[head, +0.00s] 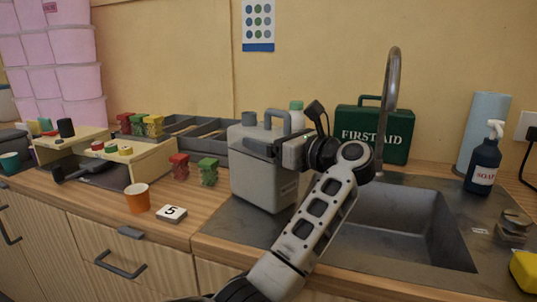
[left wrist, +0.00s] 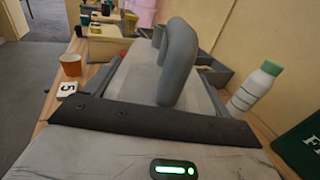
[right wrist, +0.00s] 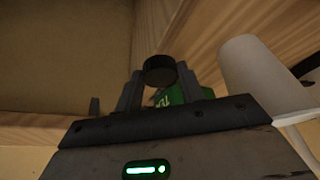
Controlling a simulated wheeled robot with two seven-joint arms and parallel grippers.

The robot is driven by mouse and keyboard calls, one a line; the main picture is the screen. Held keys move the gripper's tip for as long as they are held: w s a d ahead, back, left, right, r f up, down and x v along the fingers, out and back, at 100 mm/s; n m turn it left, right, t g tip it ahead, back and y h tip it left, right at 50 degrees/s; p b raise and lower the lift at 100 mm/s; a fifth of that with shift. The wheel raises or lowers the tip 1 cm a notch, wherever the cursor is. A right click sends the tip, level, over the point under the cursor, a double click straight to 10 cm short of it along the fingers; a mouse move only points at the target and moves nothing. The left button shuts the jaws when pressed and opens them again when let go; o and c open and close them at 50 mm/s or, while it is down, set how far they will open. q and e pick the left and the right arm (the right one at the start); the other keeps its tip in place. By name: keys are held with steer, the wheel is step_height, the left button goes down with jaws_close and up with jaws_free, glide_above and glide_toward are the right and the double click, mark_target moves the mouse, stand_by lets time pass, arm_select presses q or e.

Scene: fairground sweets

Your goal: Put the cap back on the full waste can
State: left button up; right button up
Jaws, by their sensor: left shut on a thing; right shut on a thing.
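The grey waste can (head: 262,180) stands upright on the counter left of the sink. Its short neck (head: 249,118) rises at the top left, beside the loop handle (head: 277,119). The left wrist view shows the handle (left wrist: 180,60) close in front of the gripper. In the right wrist view my right gripper (right wrist: 159,88) is shut on a round black cap (right wrist: 160,68) held at its fingertips. The right gripper is outside the head view.
A white bottle with a green top (left wrist: 255,87) stands behind the can. The first aid box (head: 372,135), tap (head: 391,85) and sink (head: 410,225) lie to the right. An orange cup (head: 137,198) and number 5 marker (head: 171,214) stand to the left.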

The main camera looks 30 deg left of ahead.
mark_target(255, 118)
arm_select(q)
steer(key=shift+r, duration=0.35)
arm_select(e)
steer(key=shift+r, duration=0.1)
